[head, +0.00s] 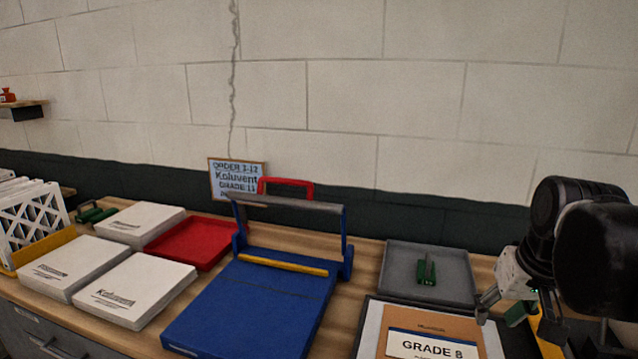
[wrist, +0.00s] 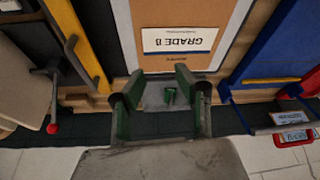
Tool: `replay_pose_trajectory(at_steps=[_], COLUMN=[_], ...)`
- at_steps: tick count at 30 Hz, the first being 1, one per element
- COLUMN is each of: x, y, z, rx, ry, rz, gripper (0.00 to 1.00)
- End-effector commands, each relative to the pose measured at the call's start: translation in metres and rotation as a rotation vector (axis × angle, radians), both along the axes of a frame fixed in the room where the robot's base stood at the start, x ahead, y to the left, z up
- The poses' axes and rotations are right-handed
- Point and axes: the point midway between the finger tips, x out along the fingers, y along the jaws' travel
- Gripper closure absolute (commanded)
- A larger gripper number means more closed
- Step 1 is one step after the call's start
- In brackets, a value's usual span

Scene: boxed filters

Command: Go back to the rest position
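My gripper (head: 500,310) hangs at the right of the head view, above the right side of the bench and beside a brown package marked GRADE 8 (head: 432,333). In the wrist view my gripper (wrist: 158,72) has its two green-padded fingers spread apart, with nothing between them. Beyond the fingers are the GRADE 8 package (wrist: 185,22) and a grey tray (wrist: 155,97) with a small green object (wrist: 169,96) in it. The tray (head: 398,265) and its green object (head: 426,270) also show in the head view.
A blue press-like device (head: 255,310) with a raised bar stands mid-bench. Left of it are a red tray (head: 192,242), several white boxes (head: 135,290) and white lattice filters (head: 35,220). An order sign (head: 238,181) stands at the back. A yellow-edged item lies beneath my gripper.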

Motion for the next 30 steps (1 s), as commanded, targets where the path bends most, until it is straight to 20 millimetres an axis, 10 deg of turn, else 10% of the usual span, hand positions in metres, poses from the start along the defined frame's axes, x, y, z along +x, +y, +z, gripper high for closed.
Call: replay_pose_trajectory(at_steps=[12, 30], x=[-0.049, -0.057], y=[0.090, 0.102], z=[-0.042, -0.050], rx=[-0.040, -0.039], ry=[-0.231, -0.274], rz=[0.119, 0.137], gripper=[0.69, 0.69])
